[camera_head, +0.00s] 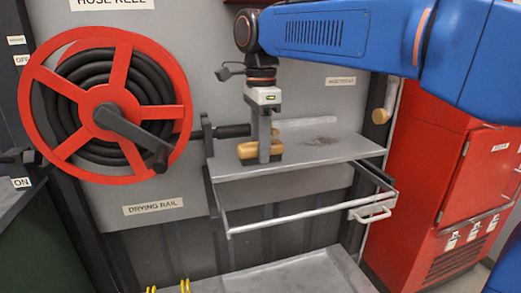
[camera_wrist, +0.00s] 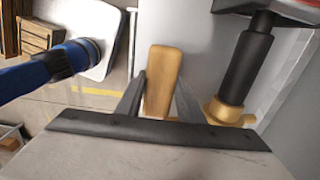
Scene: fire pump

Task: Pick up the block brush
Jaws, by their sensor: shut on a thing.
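The block brush (camera_head: 247,152) is a tan wooden block at the left part of the grey shelf (camera_head: 330,148) in the head view. My gripper (camera_head: 264,153) points down over it and is shut on it. In the wrist view the wooden back of the brush (camera_wrist: 163,75) stands between the two dark fingers, its long side running away from the camera. The bristles are not seen. I cannot tell whether the brush touches the shelf or hangs just above it.
A black nozzle (camera_head: 232,131) lies close behind and left of my gripper; its brass end (camera_wrist: 225,112) shows right of the brush in the wrist view. A red hose reel (camera_head: 108,105) is at left. A red cabinet (camera_head: 475,180) stands at right.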

